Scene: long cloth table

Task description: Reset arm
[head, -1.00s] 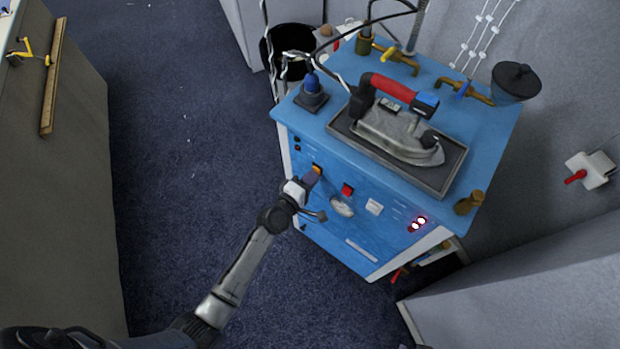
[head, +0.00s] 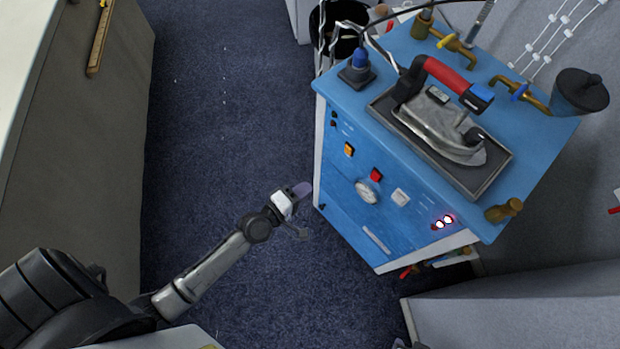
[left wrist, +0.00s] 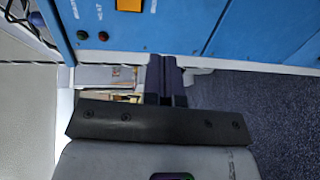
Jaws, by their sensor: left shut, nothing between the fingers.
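My left gripper (head: 303,189) is shut and empty. In the head view it is over the dark blue carpet, just left of the lower front of the blue ironing station (head: 345,215), with a small gap in the picture. My left arm reaches to it from the lower left. In the left wrist view the closed fingers (left wrist: 165,78) point toward the blue panel (left wrist: 190,25), whose orange switch (left wrist: 130,5) shows at the top edge. That orange switch also shows in the head view (head: 349,149). My right gripper is in neither view.
An iron (head: 440,125) rests on a dark tray atop the station. A grey cabinet or table side (head: 85,150) stands left. Open carpet (head: 220,120) lies between. A grey block (head: 520,310) is at lower right.

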